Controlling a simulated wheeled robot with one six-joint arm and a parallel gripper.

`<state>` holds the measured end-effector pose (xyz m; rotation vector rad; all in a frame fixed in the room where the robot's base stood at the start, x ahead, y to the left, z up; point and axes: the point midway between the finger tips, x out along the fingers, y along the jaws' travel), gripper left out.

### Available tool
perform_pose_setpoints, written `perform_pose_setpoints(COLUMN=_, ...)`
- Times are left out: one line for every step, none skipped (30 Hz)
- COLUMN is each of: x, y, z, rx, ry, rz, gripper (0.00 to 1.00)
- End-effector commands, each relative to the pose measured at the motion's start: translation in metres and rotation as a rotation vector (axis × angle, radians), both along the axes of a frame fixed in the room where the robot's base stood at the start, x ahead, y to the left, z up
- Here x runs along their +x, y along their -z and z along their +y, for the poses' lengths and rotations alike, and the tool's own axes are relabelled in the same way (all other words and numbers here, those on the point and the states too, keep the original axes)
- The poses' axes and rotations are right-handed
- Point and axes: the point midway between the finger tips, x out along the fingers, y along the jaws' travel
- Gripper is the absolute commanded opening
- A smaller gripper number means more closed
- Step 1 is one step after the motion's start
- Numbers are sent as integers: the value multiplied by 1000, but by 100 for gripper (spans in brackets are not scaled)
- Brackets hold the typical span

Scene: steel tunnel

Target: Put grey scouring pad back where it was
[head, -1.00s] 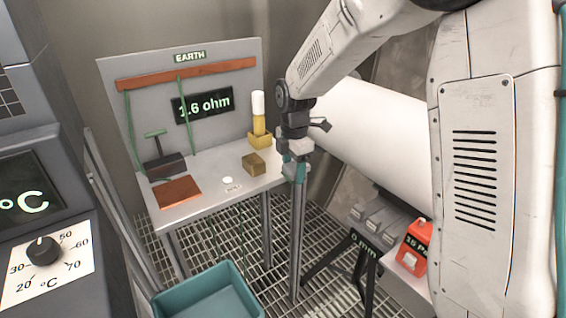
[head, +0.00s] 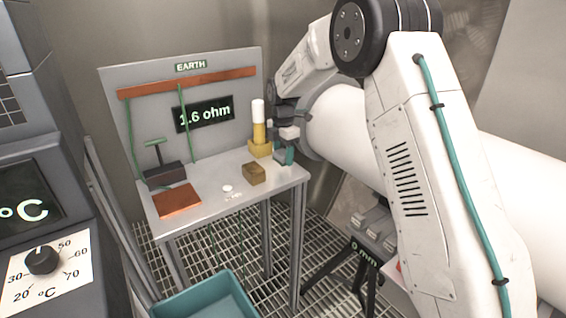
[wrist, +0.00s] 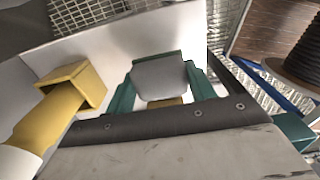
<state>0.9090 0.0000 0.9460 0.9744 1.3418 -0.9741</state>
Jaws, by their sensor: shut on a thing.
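My gripper (head: 286,157) is at the back right of the grey bench (head: 222,210), just right of the yellow holder. In the wrist view, its two teal fingers (wrist: 160,85) are shut on the grey scouring pad (wrist: 160,76), a flat pale grey piece. The pad is mostly hidden in the head view. I cannot tell whether the pad touches the bench top. A small yellow-brown patch shows just beyond the pad in the wrist view; I cannot tell what it is.
A yellow holder (head: 260,149) with a white-topped yellow cylinder (head: 258,118) stands beside my gripper. A brown block (head: 254,173), white disc (head: 227,188), copper plate (head: 177,201) and dark clamp (head: 163,174) are on the bench. A teal bin (head: 190,302) and large white pipe (head: 345,112) are near.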

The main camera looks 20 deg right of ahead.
Motion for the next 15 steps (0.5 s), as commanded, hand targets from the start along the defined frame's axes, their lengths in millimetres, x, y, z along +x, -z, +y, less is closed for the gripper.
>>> perform_pose_setpoints(x=0, y=5, z=0, rx=-1, ry=0, rz=2, gripper=33)
perform_pose_setpoints(x=-1, y=9, z=0, rx=-1, ry=0, rz=2, gripper=33)
perform_pose_setpoints(x=-1, y=14, z=0, rx=-1, ry=0, rz=2, gripper=33)
perform_pose_setpoints(x=-1, y=19, z=0, rx=0, ry=0, rz=2, gripper=33)
perform_pose_setpoints(x=-1, y=24, z=0, rx=0, ry=0, rz=3, gripper=33)
perform_pose_setpoints(x=-1, y=29, z=0, rx=-1, ry=0, rz=2, gripper=33)
perform_pose_setpoints(x=0, y=31, z=0, rx=0, ry=0, rz=1, gripper=33)
perform_pose_setpoints(x=0, y=32, z=0, rx=0, ry=0, rz=0, gripper=33)
perform_pose_setpoints(x=0, y=33, z=0, rx=0, ry=0, rz=0, gripper=33)
perform_pose_setpoints(x=0, y=33, z=0, rx=0, ry=0, rz=-1, gripper=33)
perform_pose_setpoints(x=0, y=32, z=0, rx=0, ry=0, rz=-1, gripper=33)
perform_pose_setpoints(x=0, y=32, z=0, rx=0, ry=0, rz=-1, gripper=33)
perform_pose_setpoints(x=0, y=32, z=0, rx=0, ry=0, rz=-1, gripper=33)
perform_pose_setpoints(x=0, y=32, z=0, rx=0, ry=0, rz=-1, gripper=33)
perform_pose_setpoints(x=-1, y=33, z=0, rx=0, ry=0, rz=0, gripper=33)
